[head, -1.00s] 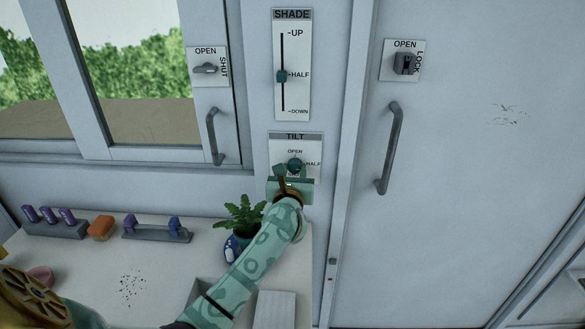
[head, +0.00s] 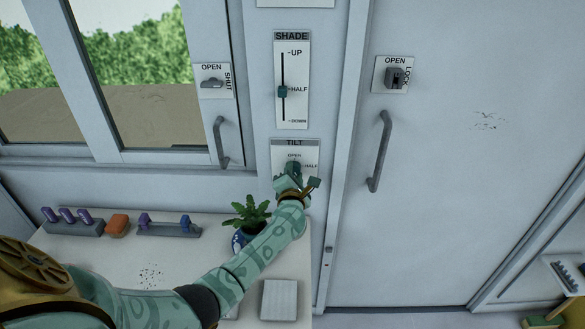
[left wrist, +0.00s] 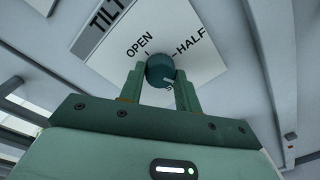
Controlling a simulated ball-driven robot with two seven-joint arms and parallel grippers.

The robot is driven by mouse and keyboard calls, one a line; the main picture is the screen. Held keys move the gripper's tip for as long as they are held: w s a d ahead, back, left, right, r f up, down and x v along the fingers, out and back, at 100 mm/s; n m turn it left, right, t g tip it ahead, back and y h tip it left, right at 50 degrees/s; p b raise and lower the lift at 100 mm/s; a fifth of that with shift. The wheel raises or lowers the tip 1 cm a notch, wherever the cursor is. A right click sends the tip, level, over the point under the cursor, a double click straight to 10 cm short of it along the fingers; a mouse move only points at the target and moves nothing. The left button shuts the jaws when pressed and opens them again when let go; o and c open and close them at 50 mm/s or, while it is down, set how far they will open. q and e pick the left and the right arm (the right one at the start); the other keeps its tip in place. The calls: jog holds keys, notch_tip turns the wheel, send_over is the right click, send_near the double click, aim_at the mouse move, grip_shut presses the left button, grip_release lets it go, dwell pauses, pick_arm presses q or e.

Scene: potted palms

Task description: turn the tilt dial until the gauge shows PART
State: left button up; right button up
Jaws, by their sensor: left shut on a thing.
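The tilt dial (head: 294,166) is a dark teal knob on a white plate (head: 311,153) headed TILT, on the wall between window and door. In the left wrist view the dial (left wrist: 159,66) sits between the two fingers of my left gripper (left wrist: 160,78), which is shut on it. A light mark shows on the dial's lower right side. OPEN and HALF can be read around it; a lower label is mostly hidden by the gripper. In the head view my left gripper (head: 291,172) covers part of the plate and looks tilted. No gauge reading PART is legible. My right gripper is out of view.
A SHADE slider (head: 282,91) stands at HALF above the dial. A potted plant (head: 247,212) stands on the counter (head: 130,255) by my left arm. Handles stick out from the window (head: 220,142) and the door (head: 379,150).

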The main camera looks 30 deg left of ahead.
pick_arm(q)
jog(key=m+p, duration=0.1)
jog(key=m, duration=0.2)
jog(key=shift+d+p, duration=0.1)
jog(key=shift+p, duration=0.3)
jog(key=shift+m+p, duration=0.4)
jog(key=shift+m, duration=0.3)
jog(key=shift+f, duration=0.1)
jog(key=o, duration=1)
jog(key=shift+s, duration=0.1)
jog(key=p+v, duration=0.2)
jog(key=v, duration=0.6)
jog(key=p+v, duration=0.2)
jog(key=v, duration=0.6)
jog(key=shift+d, duration=0.3)
